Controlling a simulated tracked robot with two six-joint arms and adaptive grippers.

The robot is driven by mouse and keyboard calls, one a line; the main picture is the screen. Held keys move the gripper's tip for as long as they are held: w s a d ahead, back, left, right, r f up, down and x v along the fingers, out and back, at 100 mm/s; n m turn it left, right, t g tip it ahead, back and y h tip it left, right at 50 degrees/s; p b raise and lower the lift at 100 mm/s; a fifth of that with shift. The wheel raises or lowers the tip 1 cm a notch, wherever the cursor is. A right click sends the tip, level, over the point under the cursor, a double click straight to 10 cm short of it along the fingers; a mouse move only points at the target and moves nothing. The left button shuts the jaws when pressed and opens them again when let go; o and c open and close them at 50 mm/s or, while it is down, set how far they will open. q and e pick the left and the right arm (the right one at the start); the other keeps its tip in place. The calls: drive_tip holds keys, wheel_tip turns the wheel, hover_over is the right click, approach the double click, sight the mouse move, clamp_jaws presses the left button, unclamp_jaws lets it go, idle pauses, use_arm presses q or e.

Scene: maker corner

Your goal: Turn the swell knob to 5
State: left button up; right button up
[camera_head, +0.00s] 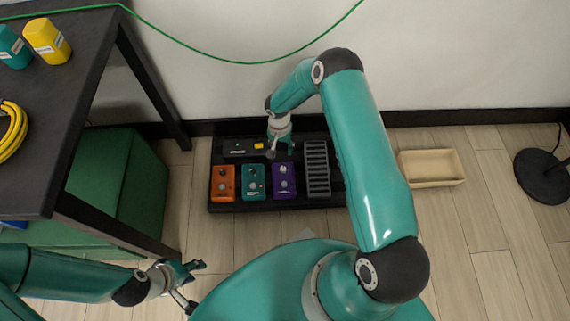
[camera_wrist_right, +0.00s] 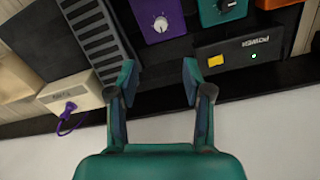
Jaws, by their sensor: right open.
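The purple pedal (camera_head: 284,188), whose label appears to read "SWELL", sits on the black pedalboard between the teal pedal and the ribbed grey pedal. Its pale round knob (camera_head: 283,170) is near the top; the knob's setting is too small to read. In the right wrist view the purple pedal (camera_wrist_right: 174,30) and knob (camera_wrist_right: 161,24) are at the top, beyond the fingertips. My right gripper (camera_wrist_right: 160,75) is open and empty, with a clear gap to the knob. In the head view the right gripper (camera_head: 279,151) hangs over the board's back part. My left gripper (camera_head: 197,286) is open, empty, at lower left.
The pedalboard (camera_head: 240,206) also holds an orange pedal (camera_head: 223,184), a teal pedal (camera_head: 253,182), a ribbed pedal (camera_head: 317,168) and a power box (camera_wrist_right: 240,55). A beige tray (camera_head: 431,168) lies right. A dark table (camera_head: 85,60) stands left; the wall is behind.

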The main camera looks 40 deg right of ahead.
drive_tip(key=f+b, duration=0.2)
drive_tip(key=f, duration=0.5)
drive_tip(key=f+b, duration=0.2)
drive_tip(key=f, duration=0.6)
drive_tip(key=shift+s+d+f, duration=0.1)
drive_tip(key=shift+s+d, duration=0.1)
clamp_jaws()
drive_tip(key=shift+n+b, duration=0.3)
drive_tip(key=shift+b, duration=0.35)
